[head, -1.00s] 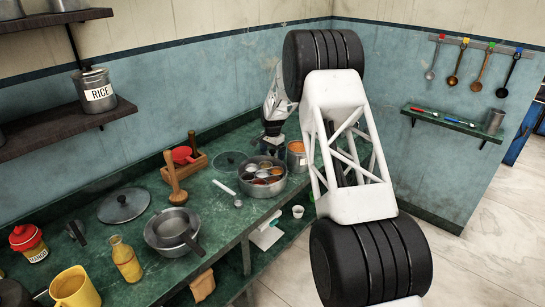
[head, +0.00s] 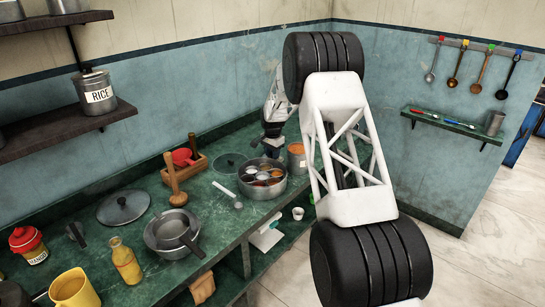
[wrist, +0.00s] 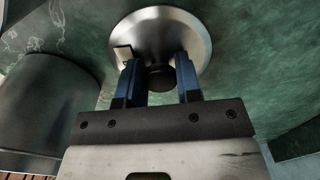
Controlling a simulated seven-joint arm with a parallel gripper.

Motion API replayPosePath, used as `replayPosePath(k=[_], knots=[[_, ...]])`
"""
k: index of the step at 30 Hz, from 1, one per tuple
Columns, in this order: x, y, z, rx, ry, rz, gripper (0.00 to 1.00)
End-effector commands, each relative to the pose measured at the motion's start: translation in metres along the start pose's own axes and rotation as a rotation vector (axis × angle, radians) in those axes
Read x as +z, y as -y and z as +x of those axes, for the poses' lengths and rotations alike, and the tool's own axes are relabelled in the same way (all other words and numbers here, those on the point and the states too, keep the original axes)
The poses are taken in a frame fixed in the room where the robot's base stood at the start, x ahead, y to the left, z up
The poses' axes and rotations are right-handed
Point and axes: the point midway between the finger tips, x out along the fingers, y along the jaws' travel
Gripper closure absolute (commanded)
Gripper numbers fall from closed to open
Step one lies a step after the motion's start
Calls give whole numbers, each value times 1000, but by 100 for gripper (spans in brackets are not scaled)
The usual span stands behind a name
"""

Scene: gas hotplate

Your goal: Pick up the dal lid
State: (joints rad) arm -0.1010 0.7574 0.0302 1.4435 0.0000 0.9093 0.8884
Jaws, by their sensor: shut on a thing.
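The dal lid (wrist: 160,38) is a round, shiny metal lid with a dark knob (wrist: 160,78), seen in the wrist view. My gripper (wrist: 160,72) is shut on the knob, one blue finger on each side. The green counter shows around the lid; I cannot tell whether the lid is clear of it. In the head view my gripper (head: 273,145) is at the back of the counter, behind the round spice box and beside an open metal pot (head: 297,160) with orange contents. The lid is hard to make out there.
The metal spice box (head: 262,190) with several cups stands in front of my gripper. A dark flat lid (head: 229,161) lies to the left, near a wooden box (head: 186,168). A large metal vessel (wrist: 45,105) is close on the left in the wrist view.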

Motion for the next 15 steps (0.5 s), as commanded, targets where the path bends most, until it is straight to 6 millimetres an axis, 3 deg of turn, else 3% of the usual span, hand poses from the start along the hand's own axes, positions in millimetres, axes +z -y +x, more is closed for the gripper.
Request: replayPosePath(k=[7,15], knots=[[0,-1,-10,2,1,0,91],[0,0,-46,0,0,0,91]])
